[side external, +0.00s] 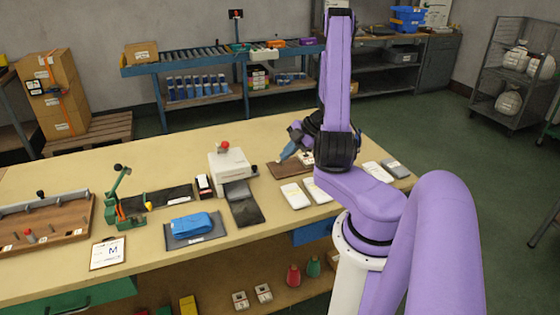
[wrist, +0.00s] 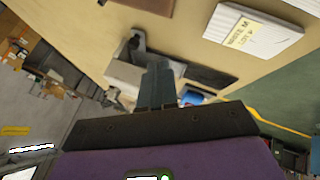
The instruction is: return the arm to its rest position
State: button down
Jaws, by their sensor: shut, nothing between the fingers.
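My purple arm rises over the right part of the long table (side external: 150,150). My gripper (side external: 284,156) hangs above the table, near a brown board (side external: 288,170), with its blue-grey fingers pointing down and left. In the wrist view its fingers (wrist: 161,82) are together with nothing between them. Part of the gripper is hidden behind my arm in the side view.
A white machine with a red knob (side external: 230,163), blue folded cloth (side external: 192,222), green press (side external: 122,205) and wooden rack (side external: 60,225) stand further left.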

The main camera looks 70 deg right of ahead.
jog(key=w+a+r+n+g+y, duration=0.1)
jog(key=w+a+r+n+g, duration=0.15)
jog(key=a+n, duration=0.45)
jog(key=w+a+r+n+g+y, duration=0.1)
jog(key=w+a+r+n+y, duration=0.15)
jog(key=a+n, duration=0.55)
jog(key=s+a+r+n+g, duration=0.2)
jog(key=a+r+n+g, duration=0.2)
jog(key=a+n, duration=1.05)
jog(key=s+a+r+m+h, duration=0.2)
jog(key=s+m, duration=0.7)
jog(key=m, duration=0.6)
jog(key=s+a+r+m+h, duration=0.3)
jog(key=s+m, duration=0.5)
jog(key=m, duration=0.6)
jog(key=shift+s+a+r+m+t+h, duration=0.35)
jog(key=shift+a+r, duration=0.1)
jog(key=shift+a, duration=0.05)
